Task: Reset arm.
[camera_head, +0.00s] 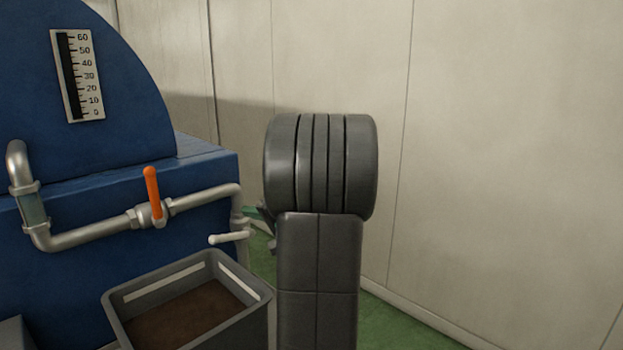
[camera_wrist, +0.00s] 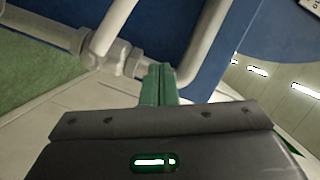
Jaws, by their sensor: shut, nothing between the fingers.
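My gripper (camera_wrist: 160,72) shows in the wrist view with its two green fingers together and nothing between them. The fingers are in front of the pale pipework and the blue machine; I cannot tell whether they touch anything. In the head view my dark arm stands upright in the middle and hides most of my gripper. Only a small green part of it (camera_head: 256,213) shows left of the arm, near the pipe's end and the white lever handle (camera_head: 229,237).
The blue machine (camera_head: 200,260) on the left bears a level scale (camera_head: 78,75), a metal pipe (camera_head: 90,237) and an upright orange valve handle (camera_head: 153,190). A grey crate (camera_head: 262,294) with brown contents stands below. Pale wall panels (camera_head: 500,150) and green floor (camera_head: 395,325) are to the right.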

